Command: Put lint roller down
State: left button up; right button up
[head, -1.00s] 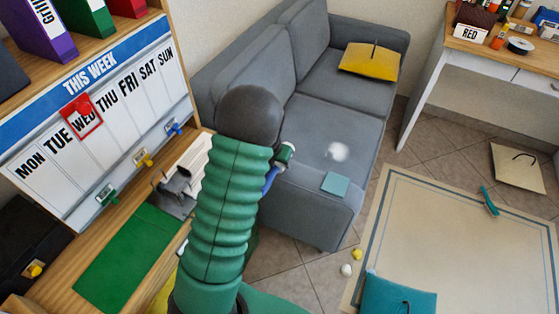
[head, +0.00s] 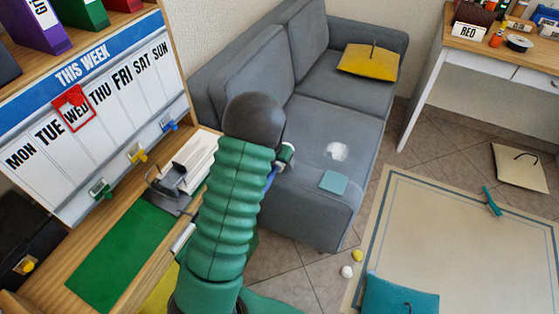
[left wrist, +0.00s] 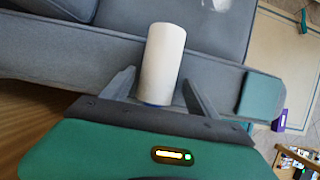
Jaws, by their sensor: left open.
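The lint roller (left wrist: 162,62) is a white cylinder with a bit of blue at its base. In the left wrist view it stands out between the two fingers of my left gripper (left wrist: 157,76). The fingers are apart on either side of it, with gaps showing, so the gripper is open. The grey sofa is behind it; I cannot tell whether the roller rests on anything. In the head view my green left arm hides most of the gripper and the roller, in front of the sofa's near end. My right gripper is not in view.
The grey sofa (head: 320,125) holds a yellow cushion (head: 368,61), a white patch (head: 337,151) and a teal square (head: 333,182). A wooden desk with a green mat (head: 125,255) and a week board (head: 95,110) is at left. A teal cushion (head: 402,294) lies on the rug.

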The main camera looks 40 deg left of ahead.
aim_at(274, 170)
pick_arm(q)
jog(key=p+v, duration=0.5)
jog(key=v, duration=0.6)
jog(key=s+d+r+n, duration=0.1)
jog(key=s+d+n, duration=0.3)
jog(key=d+n, duration=0.4)
jog(key=s+d+r+n+g+h, duration=0.1)
jog(key=s+d+n, duration=0.3)
jog(key=d+n, duration=0.4)
jog(key=s+d+n, duration=0.5)
jog(key=d+n, duration=0.3)
jog(key=n, duration=0.8)
jog(key=shift+d+r+g, duration=0.25)
jog(key=shift+r+g, duration=0.15)
